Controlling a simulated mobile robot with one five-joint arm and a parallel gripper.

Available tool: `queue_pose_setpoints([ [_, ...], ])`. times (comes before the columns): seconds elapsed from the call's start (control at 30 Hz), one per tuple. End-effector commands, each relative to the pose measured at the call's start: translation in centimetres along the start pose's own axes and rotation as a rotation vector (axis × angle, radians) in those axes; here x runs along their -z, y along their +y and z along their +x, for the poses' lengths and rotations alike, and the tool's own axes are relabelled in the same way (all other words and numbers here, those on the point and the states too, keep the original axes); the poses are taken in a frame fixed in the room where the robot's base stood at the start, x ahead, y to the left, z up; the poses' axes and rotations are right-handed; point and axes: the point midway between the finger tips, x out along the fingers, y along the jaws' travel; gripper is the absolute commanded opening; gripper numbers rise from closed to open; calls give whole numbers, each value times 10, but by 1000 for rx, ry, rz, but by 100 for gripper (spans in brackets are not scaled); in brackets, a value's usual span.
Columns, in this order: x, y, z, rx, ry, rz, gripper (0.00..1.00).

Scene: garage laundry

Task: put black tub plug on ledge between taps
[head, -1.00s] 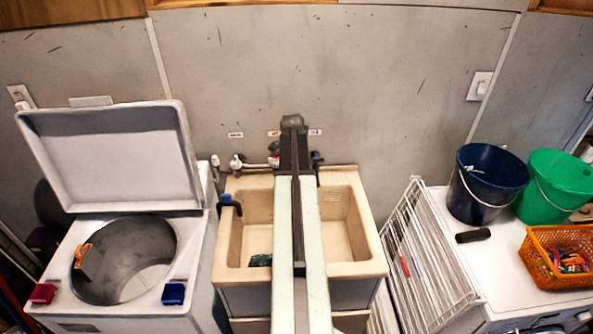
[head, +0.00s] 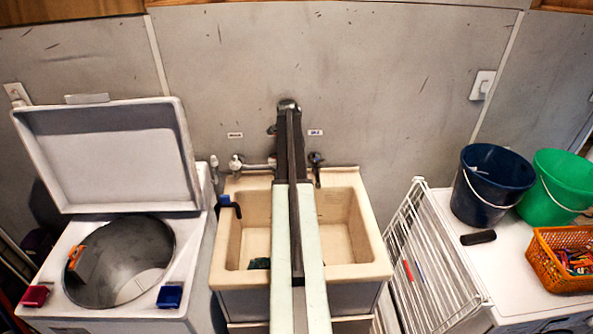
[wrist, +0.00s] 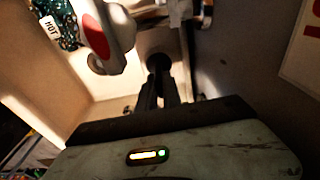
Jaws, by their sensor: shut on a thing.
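The black tub plug (wrist: 158,62) is a small dark round shape at the fingertips of my gripper (wrist: 159,88) in the wrist view. My gripper is shut on it. A pale tap part with a red disc (wrist: 93,30) is close by at the upper left of that view. In the head view my arm covers the gripper, the plug and the middle of the ledge. The beige tub's back ledge (head: 342,171) runs behind the basin. One tap (head: 237,163) shows left of my arm and a dark one (head: 316,160) right of it.
A blue-handled item (head: 229,205) hangs on the tub's left rim. A dark teal thing (head: 259,263) lies in the basin. An open washing machine (head: 120,260) stands left. A white rack (head: 430,260), buckets (head: 487,185) and an orange basket (head: 560,259) are right.

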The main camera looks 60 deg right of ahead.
Motion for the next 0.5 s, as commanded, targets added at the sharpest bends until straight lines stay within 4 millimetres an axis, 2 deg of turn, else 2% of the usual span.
queue_pose_setpoints([
  [0.03,-2,0,18,0,0,0,0],
  [0.07,-2,0,19,0,0,0,0],
  [0.27,-1,0,14,0,0,1,0],
  [0.43,-2,0,19,0,0,1,0],
  [0.47,-1,0,18,0,0,1,18],
  [0.5,-1,0,17,0,0,1,29],
])
